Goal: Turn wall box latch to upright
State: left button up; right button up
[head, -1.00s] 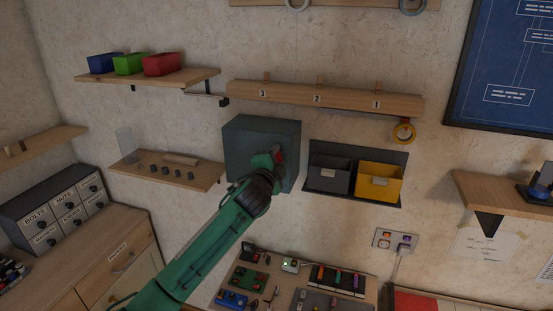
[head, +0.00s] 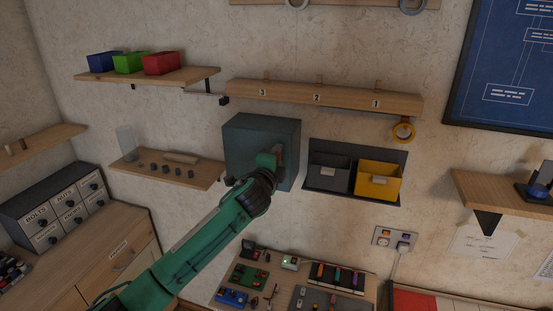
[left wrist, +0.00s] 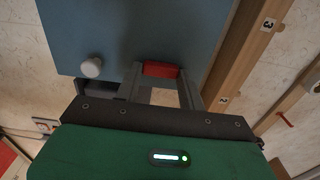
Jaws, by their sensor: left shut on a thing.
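The wall box (head: 250,142) is a grey-blue cabinet fixed to the wall in the middle of the head view. Its front also fills the upper left of the left wrist view (left wrist: 120,35), with a pale round knob (left wrist: 91,67) on it. My left gripper (head: 277,156) is at the right part of the box front. In the left wrist view the red latch (left wrist: 161,69) sits between the two fingers of my left gripper (left wrist: 162,80), which is shut on it. The gripper hides most of the latch in the head view. I cannot tell the latch's exact angle. My right gripper is out of view.
A numbered wooden rail (head: 345,101) runs above the box. Grey (head: 328,172) and yellow (head: 378,182) bins hang just right of it. A shelf with small dark pieces (head: 140,170) is on its left. A bench with tools (head: 290,290) lies below.

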pick_arm(q)
jog(key=shift+f, duration=0.1)
jog(key=o, duration=1)
jog(key=shift+b+v, duration=3.05)
jog(key=shift+v, duration=3.9)
